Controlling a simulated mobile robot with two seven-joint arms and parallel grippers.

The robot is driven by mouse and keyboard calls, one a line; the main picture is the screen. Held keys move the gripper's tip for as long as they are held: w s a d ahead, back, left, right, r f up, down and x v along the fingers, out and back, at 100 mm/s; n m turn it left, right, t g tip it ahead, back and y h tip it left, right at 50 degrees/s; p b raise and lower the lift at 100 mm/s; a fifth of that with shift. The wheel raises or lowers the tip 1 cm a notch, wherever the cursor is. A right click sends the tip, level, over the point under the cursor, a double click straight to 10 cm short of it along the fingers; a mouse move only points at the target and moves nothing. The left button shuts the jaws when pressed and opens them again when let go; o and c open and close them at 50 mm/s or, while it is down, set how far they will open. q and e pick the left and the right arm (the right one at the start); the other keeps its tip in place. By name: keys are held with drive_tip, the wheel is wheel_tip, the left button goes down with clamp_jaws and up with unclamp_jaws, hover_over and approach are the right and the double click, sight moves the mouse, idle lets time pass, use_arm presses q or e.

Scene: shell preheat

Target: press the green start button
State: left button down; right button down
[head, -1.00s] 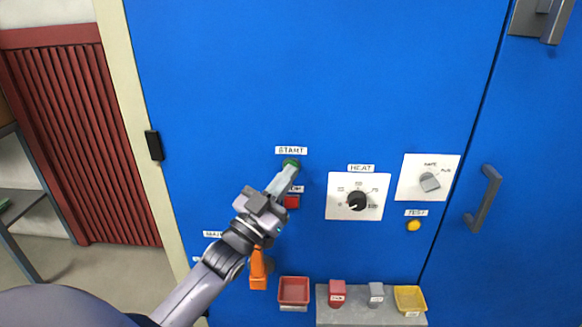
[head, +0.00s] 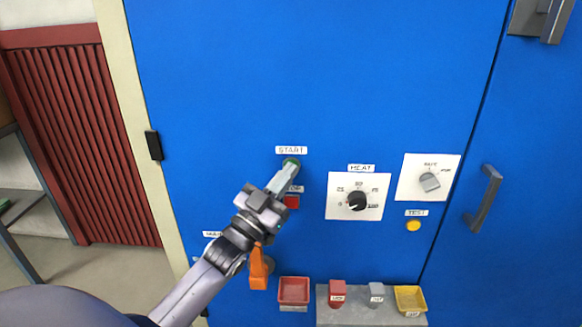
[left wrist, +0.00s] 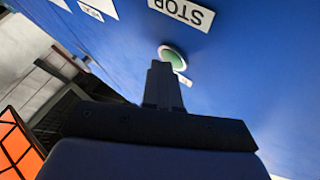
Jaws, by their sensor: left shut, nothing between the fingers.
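The green start button (head: 291,161) is on the blue panel under the START label (head: 291,150). My left gripper (head: 289,170) is shut and empty, its fingertips at the lower part of the button and partly covering it. In the left wrist view the round green button (left wrist: 174,57) has a pale rim and shows just past the shut fingertips (left wrist: 160,68). I cannot tell whether the tips touch it or whether it is pushed in. My right gripper is not in view.
A red button (head: 292,202) sits just below, its label partly hidden by my fingers. A HEAT dial (head: 357,201), a grey selector knob (head: 429,182) and a yellow TEST button (head: 413,226) are to the right. An orange handle (head: 259,268) and small trays are below.

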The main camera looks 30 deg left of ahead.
use_arm(q)
drive_tip(key=shift+s, duration=0.1)
drive_tip(key=shift+s+d+p, duration=0.4)
drive_tip(key=shift+s+d, duration=0.05)
drive_tip(key=shift+s, duration=0.2)
drive_tip(key=s+d, duration=0.1)
drive_tip(key=s+p, duration=0.1)
drive_tip(key=s+d+p, duration=0.1)
drive_tip(key=s, duration=0.1)
drive_tip(key=shift+s+d, duration=0.1)
drive_tip(key=shift+d, duration=0.2)
drive_tip(key=shift+f, duration=0.1)
idle(0.9)
drive_tip(key=s+d+f+g, duration=0.3)
drive_tip(key=s+f+g, duration=0.1)
drive_tip(key=f, duration=0.5)
drive_tip(key=s+d+f+n+g, duration=0.1)
drive_tip(key=s+d+f+g, duration=0.2)
drive_tip(key=s+f, duration=0.3)
drive_tip(key=s+d+f+g, duration=0.3)
drive_tip(key=s+f+g, duration=0.3)
drive_tip(key=f, duration=0.7)
drive_tip(key=shift+f, duration=0.3)
